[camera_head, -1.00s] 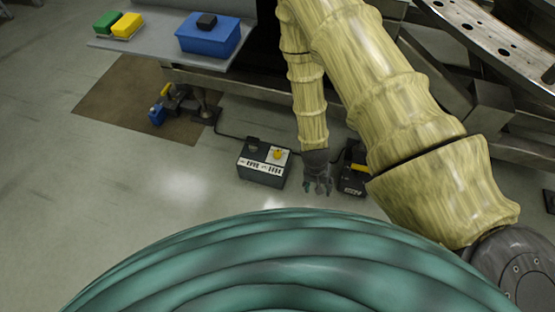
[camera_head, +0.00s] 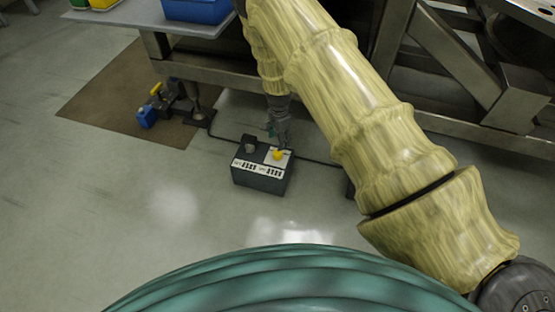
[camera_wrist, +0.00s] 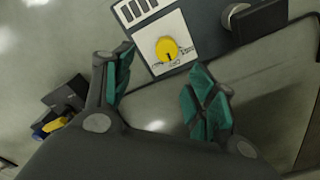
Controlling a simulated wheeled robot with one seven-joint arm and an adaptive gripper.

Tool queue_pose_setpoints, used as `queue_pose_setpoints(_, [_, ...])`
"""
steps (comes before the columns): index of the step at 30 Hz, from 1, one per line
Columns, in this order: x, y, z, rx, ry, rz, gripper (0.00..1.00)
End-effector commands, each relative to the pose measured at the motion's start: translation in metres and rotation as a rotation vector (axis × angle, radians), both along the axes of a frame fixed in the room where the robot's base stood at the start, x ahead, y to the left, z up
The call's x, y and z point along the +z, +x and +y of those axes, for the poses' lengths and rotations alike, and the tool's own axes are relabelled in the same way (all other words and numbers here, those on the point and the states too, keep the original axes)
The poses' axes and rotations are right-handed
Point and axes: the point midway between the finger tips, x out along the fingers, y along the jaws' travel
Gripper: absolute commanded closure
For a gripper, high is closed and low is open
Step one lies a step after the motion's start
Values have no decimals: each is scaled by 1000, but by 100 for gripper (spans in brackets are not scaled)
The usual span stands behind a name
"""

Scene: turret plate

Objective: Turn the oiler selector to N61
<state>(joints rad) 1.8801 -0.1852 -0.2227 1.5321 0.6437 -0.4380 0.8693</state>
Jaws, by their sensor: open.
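The oiler selector is a yellow round knob (camera_head: 277,155) on a white panel on top of a dark box (camera_head: 258,179) on the floor. In the wrist view the knob (camera_wrist: 166,48) shows a short dark mark pointing toward the panel's lower edge, among small labels too small to read surely. My gripper (camera_head: 281,139) is just beside the knob, over the box's far right edge. In the wrist view my gripper (camera_wrist: 163,80) is open, with green-padded fingers apart and nothing between them. The knob lies beyond the fingertips, and no contact shows.
A dark block with a round grey face (camera_wrist: 236,14) stands on the box beside the panel. A cable runs along the floor behind the box. A blue and yellow device (camera_head: 150,110) is on the brown mat at left. A steel bench frame (camera_head: 230,78) stands behind. Floor in front is clear.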

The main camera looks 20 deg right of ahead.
Motion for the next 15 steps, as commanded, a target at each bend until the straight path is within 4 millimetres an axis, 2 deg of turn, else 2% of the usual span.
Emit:
queue_pose_setpoints(3, [-2, 9, 4, -18, 10, -3, 43])
queue_pose_setpoints(8, [-14, 9, 5, -22, 12, -2, 43])
queue_pose_setpoints(15, [-52, 9, 5, -21, 12, -2, 43])
